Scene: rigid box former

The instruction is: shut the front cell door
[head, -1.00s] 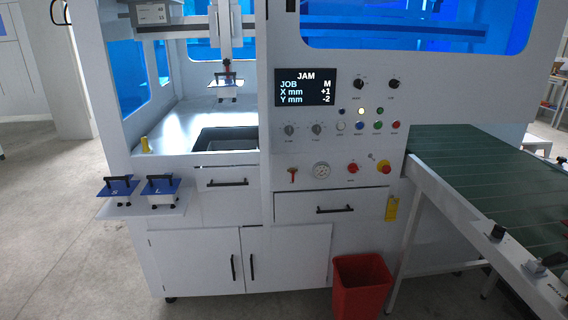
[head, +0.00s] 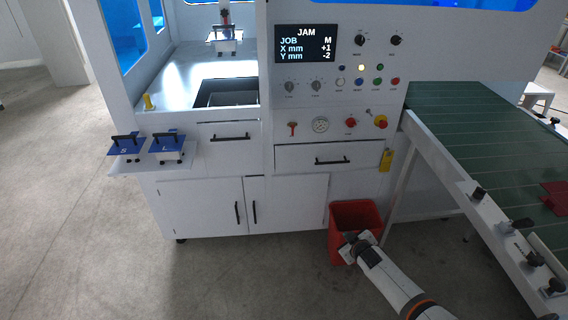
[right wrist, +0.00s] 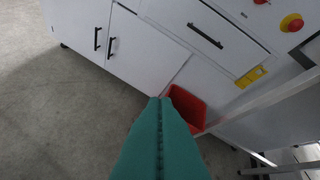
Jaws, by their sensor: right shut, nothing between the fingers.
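The front opening of the cell is at the upper left of the head view, and its inside bed (head: 185,75) shows uncovered. I cannot make out a door panel across it; the upper part of the machine is cut off. My right gripper (head: 349,241) is in front of the red bin, low and well away from the opening. In the right wrist view its teal fingers (right wrist: 160,99) are together and empty. My left gripper is not in view.
The red bin (head: 356,215) stands below the drawer (head: 300,157). The green conveyor (head: 470,140) runs along the right. A side shelf (head: 130,168) holds two blue-topped tools at the left. The control display (head: 304,44) reads JAM. Floor at the left is clear.

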